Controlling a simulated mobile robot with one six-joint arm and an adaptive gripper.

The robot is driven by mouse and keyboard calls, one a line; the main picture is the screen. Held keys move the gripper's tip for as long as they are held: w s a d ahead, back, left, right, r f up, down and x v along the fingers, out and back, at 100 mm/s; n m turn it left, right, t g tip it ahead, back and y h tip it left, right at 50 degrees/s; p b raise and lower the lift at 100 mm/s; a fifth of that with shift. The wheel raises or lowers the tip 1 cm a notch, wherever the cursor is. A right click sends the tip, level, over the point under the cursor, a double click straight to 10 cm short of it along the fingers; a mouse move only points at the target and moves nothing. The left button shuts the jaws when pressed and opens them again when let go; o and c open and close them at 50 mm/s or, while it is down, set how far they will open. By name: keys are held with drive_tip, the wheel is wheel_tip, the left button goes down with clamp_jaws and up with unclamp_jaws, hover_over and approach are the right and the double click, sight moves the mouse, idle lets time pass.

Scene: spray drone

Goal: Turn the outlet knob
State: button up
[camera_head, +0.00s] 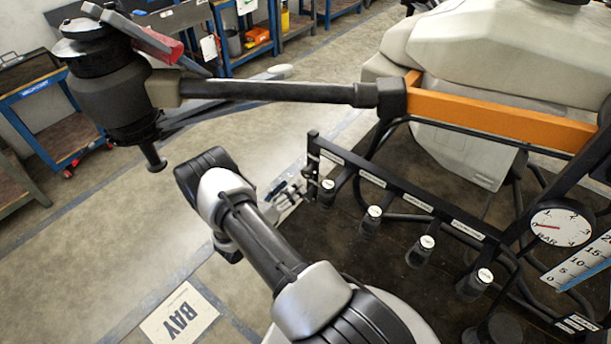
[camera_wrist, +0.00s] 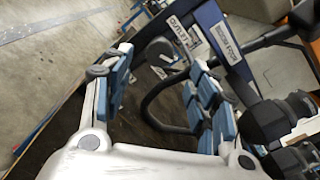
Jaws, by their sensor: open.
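The outlet knob (camera_wrist: 160,52) is dark and round, below a white label reading OUTLET (camera_wrist: 184,36) on the black rail in the wrist view. My gripper (camera_wrist: 158,72) is open. Its blue-padded fingers stand on either side of the outlet knob in the picture, and no contact is visible. In the head view my gripper (camera_head: 290,190) is beside the left end of the labelled rail, close to the leftmost knob (camera_head: 326,192), a black one with a pale top. How deep the knob sits between the fingers I cannot tell.
Several similar knobs (camera_head: 424,247) follow along the rail (camera_head: 400,190) to the right. Black hoses (camera_wrist: 150,105) run close to the fingers. A pressure gauge (camera_head: 561,226) stands right. The drone's orange arm (camera_head: 500,112) and rotor (camera_head: 105,85) extend above. The floor at left is open.

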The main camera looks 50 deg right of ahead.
sight(305, 175)
drive_tip(key=d, duration=0.5)
drive_tip(key=d+b, duration=0.1)
drive_tip(key=d, duration=0.2)
drive_tip(key=shift+w+d, duration=0.15)
drive_tip(key=shift+w, duration=0.2)
drive_tip(key=c, duration=1.1)
